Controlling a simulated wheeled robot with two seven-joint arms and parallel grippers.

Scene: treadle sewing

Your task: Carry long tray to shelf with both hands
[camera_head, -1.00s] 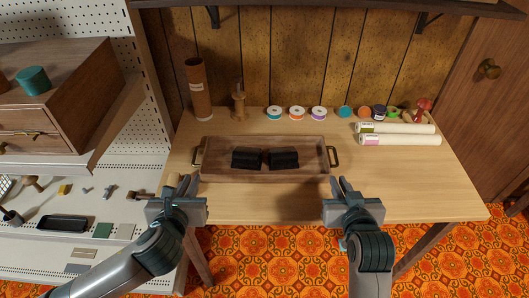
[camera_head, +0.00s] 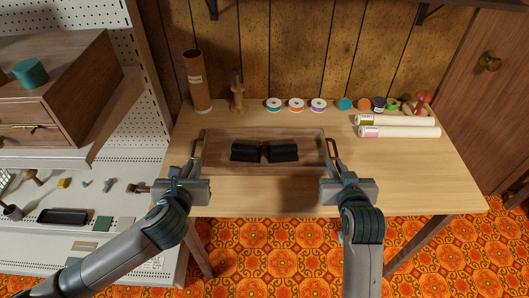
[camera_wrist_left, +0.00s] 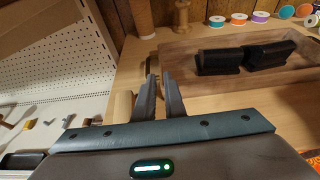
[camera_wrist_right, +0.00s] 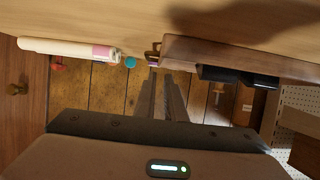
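The long brown wooden tray (camera_head: 308,168) lies on the table with two black blocks (camera_head: 249,151) in it. It also shows in the left wrist view (camera_wrist_left: 190,80) and at the edge of the right wrist view (camera_wrist_right: 225,55). My left gripper (camera_head: 194,164) is open just in front of the left handle (camera_wrist_left: 151,64). My right gripper (camera_head: 338,160) is open close to the right handle (camera_wrist_right: 153,54). Neither clearly holds a handle. A dark wall shelf (camera_head: 320,2) shows only its lower edge at the top.
A cardboard tube (camera_head: 196,82) and a wooden spool stand (camera_head: 237,95) stand behind the tray. Several thread spools line the back edge. Two white rolls (camera_head: 400,131) lie at right. A pegboard unit (camera_head: 165,60) with a wooden drawer box (camera_head: 60,85) is at left.

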